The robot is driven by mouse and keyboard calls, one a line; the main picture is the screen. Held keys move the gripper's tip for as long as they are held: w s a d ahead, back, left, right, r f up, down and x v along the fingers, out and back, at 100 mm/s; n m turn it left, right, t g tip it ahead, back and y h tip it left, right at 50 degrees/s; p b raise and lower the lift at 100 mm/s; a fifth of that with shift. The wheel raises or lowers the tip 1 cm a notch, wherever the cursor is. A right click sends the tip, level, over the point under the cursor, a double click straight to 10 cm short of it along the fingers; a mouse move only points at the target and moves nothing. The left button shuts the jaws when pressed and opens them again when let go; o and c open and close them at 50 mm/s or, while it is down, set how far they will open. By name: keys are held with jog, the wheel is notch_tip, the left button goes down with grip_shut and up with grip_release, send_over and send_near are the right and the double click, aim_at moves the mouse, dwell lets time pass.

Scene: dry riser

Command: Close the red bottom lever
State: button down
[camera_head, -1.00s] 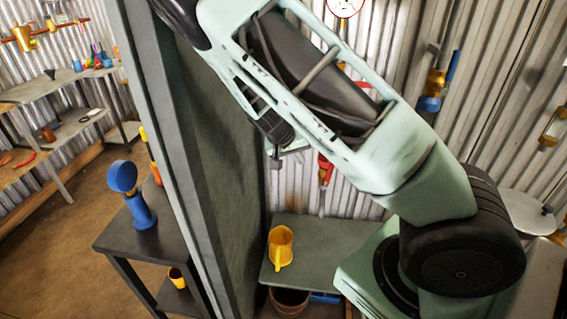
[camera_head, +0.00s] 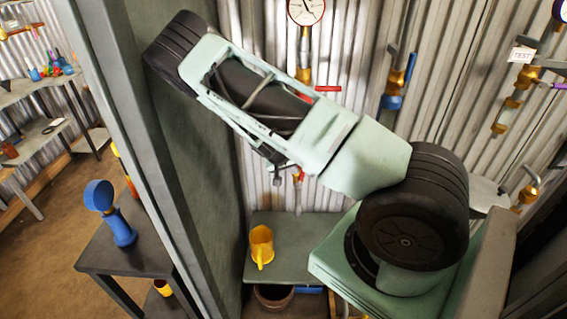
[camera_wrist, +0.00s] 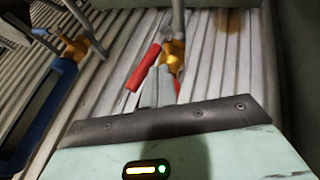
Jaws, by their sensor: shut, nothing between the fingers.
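In the wrist view a red lever (camera_wrist: 143,68) slants down and left from a brass valve (camera_wrist: 174,55) on a grey pipe. A smaller red piece (camera_wrist: 177,86) shows just below the valve. My gripper (camera_wrist: 158,90), grey and shut with nothing in it, is close beside the lever; I cannot tell whether they touch. In the head view my arm hides most of the gripper, and a small part of it (camera_head: 277,180) shows below the forearm. A low red part (camera_head: 298,176) is just right of it. A second red lever (camera_head: 327,88) sticks out to the right higher up.
A round gauge (camera_head: 306,10) tops the pipe. A blue-handled valve (camera_head: 392,100) is to the right on the corrugated wall. A grey-green partition (camera_head: 190,170) stands close left of my arm. A yellow mug (camera_head: 261,245) sits on a low table below.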

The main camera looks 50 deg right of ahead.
jog(key=shift+s+d, duration=0.25)
dwell(0.3)
